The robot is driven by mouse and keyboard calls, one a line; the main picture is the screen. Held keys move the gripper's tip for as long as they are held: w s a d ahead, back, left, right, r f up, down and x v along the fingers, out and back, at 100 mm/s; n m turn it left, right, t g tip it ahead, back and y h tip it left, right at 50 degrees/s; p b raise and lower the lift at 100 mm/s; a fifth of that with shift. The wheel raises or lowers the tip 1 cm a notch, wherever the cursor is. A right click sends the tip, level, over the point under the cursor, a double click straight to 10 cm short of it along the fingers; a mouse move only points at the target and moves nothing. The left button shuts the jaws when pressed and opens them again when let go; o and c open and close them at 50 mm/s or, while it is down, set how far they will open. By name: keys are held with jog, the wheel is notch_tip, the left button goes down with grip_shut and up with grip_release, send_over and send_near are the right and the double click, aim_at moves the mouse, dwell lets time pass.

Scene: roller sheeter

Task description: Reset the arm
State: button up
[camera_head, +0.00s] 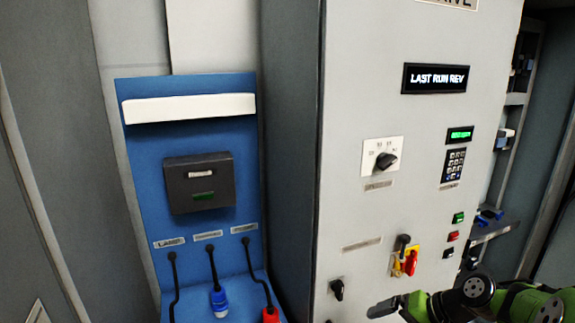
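My arm comes in from the lower right corner, with green and black links. My gripper (384,308) is at its left end, low in front of the grey control cabinet (350,90). It is seen small and side-on, so I cannot tell whether it is open or shut. I see nothing held in it. It appears below the red and yellow switch (410,262) and right of a small black knob (337,289). I cannot tell how far it is from the cabinet face.
The cabinet carries a rotary dial (385,160), a keypad (454,166), a display (435,78) reading "LAST RUN REV", and green, red and black buttons (453,236). A blue panel (142,180) stands left, with a blue plug (219,300) and a red plug (270,315) on black cables.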

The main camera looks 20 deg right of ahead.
jog(key=s+a+r+n+g+h, duration=0.1)
jog(key=a+r+n+g+h, duration=0.25)
jog(key=a, duration=0.75)
jog(key=s+a+r+n+t+h, duration=0.1)
jog(key=s+a+r+n, duration=0.1)
jog(key=s, duration=0.6)
jog(key=s+a+r+n+t+h, duration=0.1)
jog(key=s+a+r+n+t, duration=0.1)
jog(key=s+a+r, duration=0.2)
jog(key=s+a, duration=0.3)
jog(key=s, duration=0.1)
jog(key=shift+a+r+n, duration=0.2)
jog(key=shift+r+n, duration=0.05)
jog(key=shift+n, duration=0.1)
jog(key=shift+s, duration=0.1)
